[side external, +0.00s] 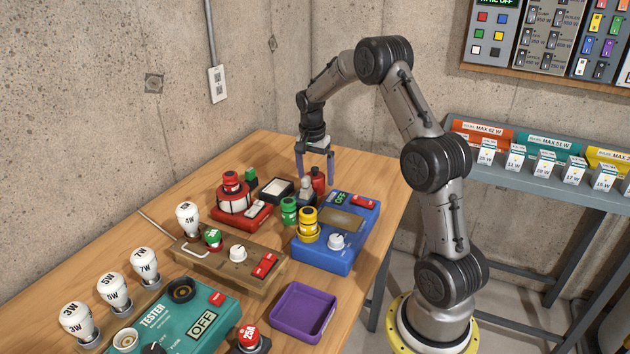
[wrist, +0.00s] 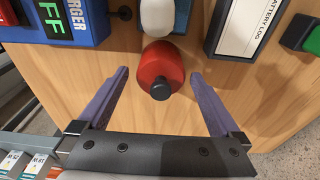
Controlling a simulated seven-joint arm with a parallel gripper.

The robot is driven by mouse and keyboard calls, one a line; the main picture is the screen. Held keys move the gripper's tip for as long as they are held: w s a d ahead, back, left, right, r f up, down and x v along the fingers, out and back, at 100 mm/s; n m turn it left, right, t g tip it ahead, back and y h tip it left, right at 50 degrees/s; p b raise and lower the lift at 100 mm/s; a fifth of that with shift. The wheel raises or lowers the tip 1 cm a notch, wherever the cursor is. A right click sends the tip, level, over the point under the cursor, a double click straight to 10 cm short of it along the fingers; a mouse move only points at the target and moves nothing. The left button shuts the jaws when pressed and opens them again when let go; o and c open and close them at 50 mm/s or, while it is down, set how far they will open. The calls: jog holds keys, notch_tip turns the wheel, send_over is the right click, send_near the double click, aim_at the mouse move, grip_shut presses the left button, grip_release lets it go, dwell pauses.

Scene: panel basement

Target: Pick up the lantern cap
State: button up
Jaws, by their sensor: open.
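A red rounded piece with a dark knob (wrist: 160,68), which appears to be the lantern cap, stands on the wooden table. In the side view the red piece (side external: 318,178) is at the far part of the table, beyond the blue charger. My gripper (side external: 315,181) is above and around it, pointing down, with its purple fingers apart. In the wrist view the red piece lies between the open fingertips of my gripper (wrist: 160,76), with a gap on each side. Nothing is held.
A grey-white rounded object (side external: 306,190) stands close beside the red piece. The blue charger (side external: 336,252) carries green and yellow cells. A battery log (wrist: 245,28) and a green block (side external: 250,178) lie nearby. A red lantern-like unit (side external: 232,200) is left. A purple tray (side external: 283,322) sits in front.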

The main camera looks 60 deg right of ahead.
jog(key=shift+d+f, duration=0.15)
jog(key=shift+f, duration=1.05)
jog(key=c, duration=1.3)
